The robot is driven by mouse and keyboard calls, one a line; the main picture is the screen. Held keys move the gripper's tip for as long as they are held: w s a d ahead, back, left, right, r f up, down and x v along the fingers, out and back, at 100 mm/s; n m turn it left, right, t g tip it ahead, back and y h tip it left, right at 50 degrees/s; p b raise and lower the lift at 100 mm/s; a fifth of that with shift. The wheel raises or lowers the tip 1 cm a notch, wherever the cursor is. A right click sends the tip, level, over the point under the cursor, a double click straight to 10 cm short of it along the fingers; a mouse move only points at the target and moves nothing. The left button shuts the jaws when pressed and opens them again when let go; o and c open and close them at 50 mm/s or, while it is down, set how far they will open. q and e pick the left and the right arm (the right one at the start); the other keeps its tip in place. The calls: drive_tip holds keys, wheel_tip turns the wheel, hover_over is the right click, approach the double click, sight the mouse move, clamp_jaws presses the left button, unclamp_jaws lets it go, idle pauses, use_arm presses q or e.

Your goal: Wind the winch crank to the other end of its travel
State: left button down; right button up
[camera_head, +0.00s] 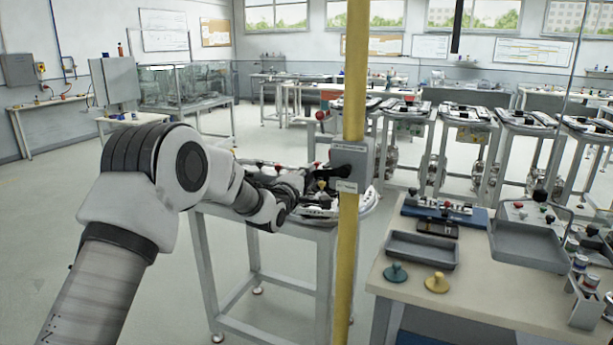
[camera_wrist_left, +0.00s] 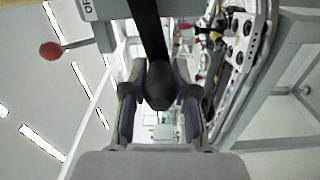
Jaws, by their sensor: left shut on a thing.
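The winch is a grey box (camera_head: 350,160) mounted on a yellow post (camera_head: 354,70), with a pale label below it. Its black crank (camera_head: 328,172) reaches out from the box to the left. In the left wrist view the black crank arm (camera_wrist_left: 147,30) comes down from the top and ends in a dark rounded knob (camera_wrist_left: 160,92). My left gripper (camera_head: 298,184) is at the crank's outer end. In the left wrist view its two fingers (camera_wrist_left: 160,105) stand on either side of the knob, shut on it. My right gripper is not in view.
A red-ball lever (camera_head: 320,116) sticks out above the winch box. A grey-legged stand (camera_head: 265,226) with small fittings is under my gripper. A workbench (camera_head: 480,296) with grey trays (camera_head: 422,250) is at right. The floor at left is clear.

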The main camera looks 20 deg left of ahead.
use_arm(q)
drive_tip(key=shift+d+f, duration=0.15)
drive_tip(key=shift+f, duration=0.65)
drive_tip(key=c, duration=0.9)
unclamp_jaws()
drive_tip(key=shift+c, duration=0.2)
drive_tip(key=shift+d+r, duration=0.2)
drive_tip(key=s, duration=1.2)
drive_tip(key=shift+a, duration=0.2)
